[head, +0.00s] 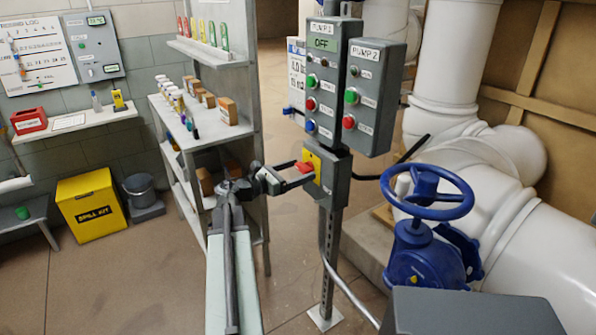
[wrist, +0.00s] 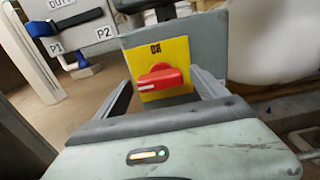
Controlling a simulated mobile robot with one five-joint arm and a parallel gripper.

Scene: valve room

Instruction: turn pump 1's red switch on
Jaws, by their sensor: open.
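The red switch (head: 305,167) is a rotary handle on a yellow plate (head: 312,158) on a grey box below the pump 1 panel (head: 324,75). The panel's display reads OFF. In the wrist view the red switch (wrist: 160,76) lies roughly horizontal, slightly tilted, on its yellow plate (wrist: 168,51). My gripper (head: 290,178) is open in front of the switch. In the wrist view my gripper's fingers (wrist: 165,85) stand on either side of the yellow plate, with the switch between them. I cannot tell whether either finger touches the switch.
The pump 2 panel (head: 370,95) is right of pump 1's. A blue handwheel valve (head: 428,195) and white pipes (head: 540,245) are at the right. A shelf unit (head: 240,135) with bottles and boxes stands at the left. A yellow spill kit (head: 90,210) sits on the floor.

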